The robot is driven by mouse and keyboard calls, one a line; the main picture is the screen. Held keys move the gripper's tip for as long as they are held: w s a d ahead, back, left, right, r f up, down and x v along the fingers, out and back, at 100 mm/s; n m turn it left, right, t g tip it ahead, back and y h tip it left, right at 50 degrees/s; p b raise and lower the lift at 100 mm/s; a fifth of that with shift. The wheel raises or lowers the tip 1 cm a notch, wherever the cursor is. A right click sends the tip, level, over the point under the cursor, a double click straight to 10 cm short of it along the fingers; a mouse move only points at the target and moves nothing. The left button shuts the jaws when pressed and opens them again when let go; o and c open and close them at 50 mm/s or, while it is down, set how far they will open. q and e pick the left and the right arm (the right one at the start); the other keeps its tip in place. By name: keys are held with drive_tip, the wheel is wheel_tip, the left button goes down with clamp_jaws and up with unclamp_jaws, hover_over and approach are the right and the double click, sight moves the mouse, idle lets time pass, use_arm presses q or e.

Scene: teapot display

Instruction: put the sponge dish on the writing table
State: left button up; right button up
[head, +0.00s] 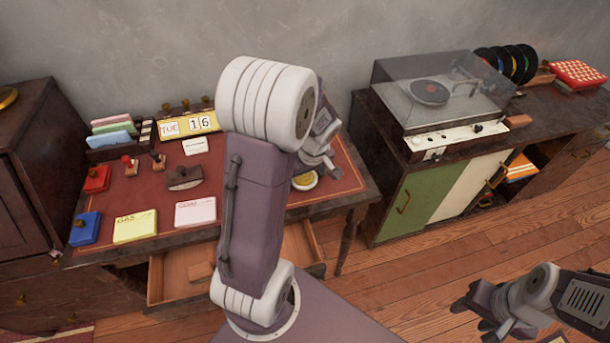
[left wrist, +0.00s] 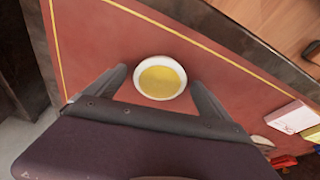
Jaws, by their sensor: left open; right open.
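The sponge dish (head: 305,180) is a small round white dish with a yellow sponge inside. It rests on the red top of the writing table (head: 250,192), near its right end. It also shows in the left wrist view (left wrist: 160,78), where it lies between the two spread fingers of my left gripper (left wrist: 158,82). In the head view my left gripper (head: 322,160) is partly hidden by its own arm, just above the dish. My left gripper is open and the fingers stand clear of the dish. My right gripper (head: 478,305) is open and empty, low at the right over the floor.
The table also holds a rocker blotter (head: 184,178), notepads (head: 135,226), stamps (head: 131,166), a letter rack (head: 118,135) and a block calendar (head: 188,124). A drawer (head: 185,272) stands open at the table's front. A cabinet with a record player (head: 440,95) stands at the right.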

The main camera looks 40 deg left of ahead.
sight(310, 186)
use_arm(q)
drive_tip(key=p+v, duration=0.3)
drive_tip(key=v, duration=0.8)
drive_tip(key=s+d+f+m+h, duration=0.3)
drive_tip(key=s+d+f+m, duration=0.4)
drive_tip(key=d+m, duration=0.4)
drive_tip(key=shift+s+d+f+m, duration=0.15)
drive_tip(key=shift+s+f+m, duration=0.05)
drive_tip(key=shift+s+m, duration=0.45)
drive_tip(key=shift+w, duration=0.1)
